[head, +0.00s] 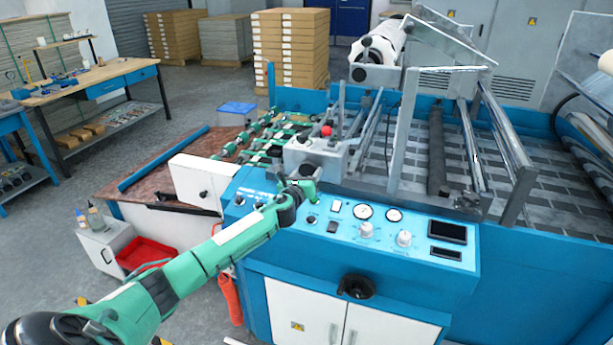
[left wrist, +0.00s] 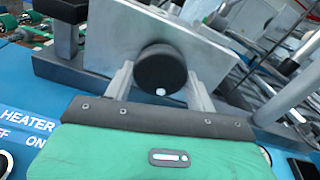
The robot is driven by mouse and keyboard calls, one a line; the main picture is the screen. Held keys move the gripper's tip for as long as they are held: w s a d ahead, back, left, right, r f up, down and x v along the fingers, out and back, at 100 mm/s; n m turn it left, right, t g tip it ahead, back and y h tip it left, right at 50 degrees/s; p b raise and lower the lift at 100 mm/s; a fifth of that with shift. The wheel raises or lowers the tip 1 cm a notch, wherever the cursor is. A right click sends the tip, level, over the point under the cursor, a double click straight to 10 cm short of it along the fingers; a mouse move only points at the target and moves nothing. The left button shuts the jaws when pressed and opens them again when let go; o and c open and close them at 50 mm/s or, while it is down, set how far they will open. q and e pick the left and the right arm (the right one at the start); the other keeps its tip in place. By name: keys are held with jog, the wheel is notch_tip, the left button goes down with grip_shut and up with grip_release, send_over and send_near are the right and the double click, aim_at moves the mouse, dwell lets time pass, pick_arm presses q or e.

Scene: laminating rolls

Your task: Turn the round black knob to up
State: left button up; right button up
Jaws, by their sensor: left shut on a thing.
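The round black knob (left wrist: 160,66) sits on the front of a grey metal block (left wrist: 195,40) in the left wrist view. A small white mark shows at the knob's lower edge in that picture. My left gripper (left wrist: 160,80) has one finger on each side of the knob and is shut on it. In the head view my left gripper (head: 303,184) is at the front of the grey block (head: 318,153), on top of the blue machine, and mostly covers the knob. My right gripper is not in view.
The blue control panel (head: 270,205) lies just below the gripper, with gauges (head: 363,211) and white knobs (head: 404,238) to the right. A red button (head: 326,131) tops the grey block. A black handwheel (head: 356,287) sticks out from the machine's front.

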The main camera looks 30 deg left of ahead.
pick_arm(q)
jog(key=n+b, duration=0.1)
jog(key=n, duration=0.3)
jog(key=shift+d+n, duration=0.1)
jog(key=shift+n, duration=0.3)
jog(key=n, duration=0.3)
jog(key=shift+n+b, duration=0.3)
jog(key=n, duration=0.3)
jog(key=shift+n, duration=0.3)
jog(key=n, duration=0.3)
jog(key=shift+r+n+b, duration=0.15)
jog(key=shift+n+b, duration=0.15)
jog(key=n, duration=0.3)
jog(key=shift+n, duration=0.4)
jog(key=n, duration=0.3)
jog(key=shift+r+n, duration=0.1)
jog(key=shift+n, duration=0.2)
jog(key=n, duration=0.4)
jog(key=shift+p, duration=0.35)
jog(key=shift+n, duration=1.7)
